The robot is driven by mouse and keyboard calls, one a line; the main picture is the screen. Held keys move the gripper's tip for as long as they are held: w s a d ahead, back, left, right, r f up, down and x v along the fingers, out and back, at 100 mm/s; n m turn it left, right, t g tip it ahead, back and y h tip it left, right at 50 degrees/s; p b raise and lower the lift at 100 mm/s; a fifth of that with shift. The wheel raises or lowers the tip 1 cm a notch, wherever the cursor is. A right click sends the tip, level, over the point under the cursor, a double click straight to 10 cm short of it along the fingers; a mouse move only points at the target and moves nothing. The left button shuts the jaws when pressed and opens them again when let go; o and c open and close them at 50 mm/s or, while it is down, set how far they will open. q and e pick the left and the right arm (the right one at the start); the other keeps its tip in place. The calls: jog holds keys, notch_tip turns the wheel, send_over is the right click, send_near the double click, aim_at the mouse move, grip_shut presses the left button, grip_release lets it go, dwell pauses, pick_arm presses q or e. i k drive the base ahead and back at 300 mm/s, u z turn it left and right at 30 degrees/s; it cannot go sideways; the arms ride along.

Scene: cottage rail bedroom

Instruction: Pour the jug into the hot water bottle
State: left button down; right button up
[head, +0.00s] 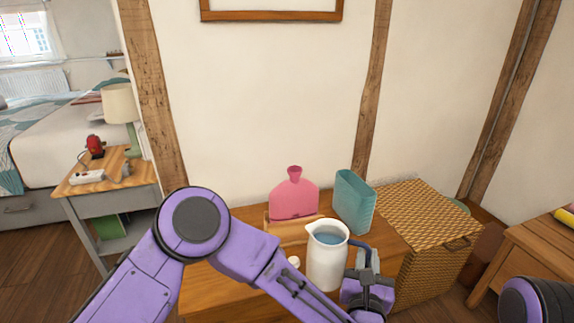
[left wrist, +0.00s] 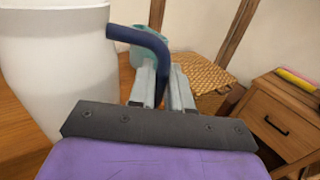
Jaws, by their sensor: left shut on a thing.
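The white jug (head: 326,262) stands upright on or just above the wooden chest, with blue-grey water showing inside its mouth. Its dark blue handle (left wrist: 150,42) is between the fingers of my left gripper (head: 368,262), which is shut on it at the jug's right side. The left wrist view shows the gripper (left wrist: 166,88) and the jug's white body (left wrist: 48,65) at the left. The pink hot water bottle (head: 294,198) stands upright behind the jug, to its left, in a wooden holder (head: 285,232). Its neck points up. My right gripper is out of view.
A teal container (head: 354,202) stands right of the bottle, behind the jug. A small white round thing (head: 293,262) sits left of the jug. A woven hamper (head: 425,240) adjoins the chest (head: 232,294) at the right. The wall is close behind.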

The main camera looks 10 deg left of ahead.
aim_at(297, 197)
jog(key=i, duration=0.9)
jog(key=z, duration=0.1)
